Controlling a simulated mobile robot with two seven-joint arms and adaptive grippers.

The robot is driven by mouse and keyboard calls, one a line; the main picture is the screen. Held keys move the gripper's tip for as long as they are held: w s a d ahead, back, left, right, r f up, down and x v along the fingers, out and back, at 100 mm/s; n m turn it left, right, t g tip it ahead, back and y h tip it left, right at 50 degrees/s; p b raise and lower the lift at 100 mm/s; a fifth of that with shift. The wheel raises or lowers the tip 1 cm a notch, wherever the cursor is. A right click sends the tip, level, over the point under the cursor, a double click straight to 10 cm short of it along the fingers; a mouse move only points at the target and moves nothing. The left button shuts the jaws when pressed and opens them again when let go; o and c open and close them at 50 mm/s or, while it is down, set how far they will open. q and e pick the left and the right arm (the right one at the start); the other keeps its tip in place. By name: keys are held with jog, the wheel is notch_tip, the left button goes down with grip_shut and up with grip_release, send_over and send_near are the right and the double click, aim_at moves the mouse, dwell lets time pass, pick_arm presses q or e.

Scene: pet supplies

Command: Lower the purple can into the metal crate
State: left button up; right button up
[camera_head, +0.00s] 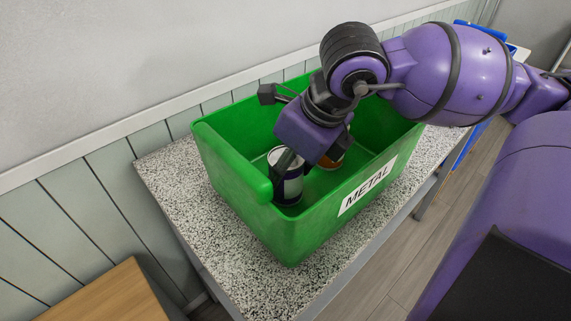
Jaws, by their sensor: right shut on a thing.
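The metal crate (287,232) is a green open bin with a white "METAL" label, standing on a speckled table. The purple can (291,191) is upright inside the crate, near its left end, with a purple and white side and a pale metal top. My right gripper (286,172) reaches down into the crate from above and is shut on the purple can. The can's base is low in the crate; I cannot tell whether it touches the floor. My left gripper is not in view.
An orange-brown can (331,161) is in the crate to the right, partly hidden by my wrist. The speckled table (170,185) is bare around the crate. A panelled wall (90,200) is behind it. A wooden surface (110,295) is at lower left.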

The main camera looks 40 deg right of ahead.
jog(key=shift+f, duration=0.1)
jog(key=o, duration=1.2)
jog(key=v, duration=1.2)
